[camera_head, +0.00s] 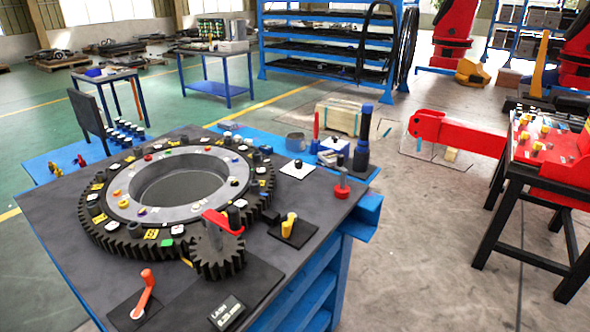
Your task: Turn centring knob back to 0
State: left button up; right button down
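Neither of my grippers shows in the head view. A workbench (60,205) carries a large dark ring gear (97,232) with a grey inner ring. No part is legibly labelled as the centring knob, and I cannot tell which one it is. A yellow knob (289,225) stands on a black plate right of the gear. An orange-red lever (145,292) stands tilted on a black plate at the front left. A red-based post (342,188) stands near the right edge. No 0 mark is readable on these.
A small pinion (217,258) with a red arm meets the ring gear's front. A black display (227,311) reads LASH, its digits too small to be sure of. A blue side shelf (55,170) holds several small parts. A red machine (545,165) stands right, across open floor.

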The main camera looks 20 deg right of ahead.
aim_at(297, 162)
jog(key=i+l+z, duration=0.1)
jog(key=l, duration=0.25)
jog(key=i+l+z, duration=0.1)
jog(key=l, duration=0.3)
jog(key=i+l+z, duration=0.1)
jog(key=i+l, duration=0.15)
jog(key=l, duration=0.1)
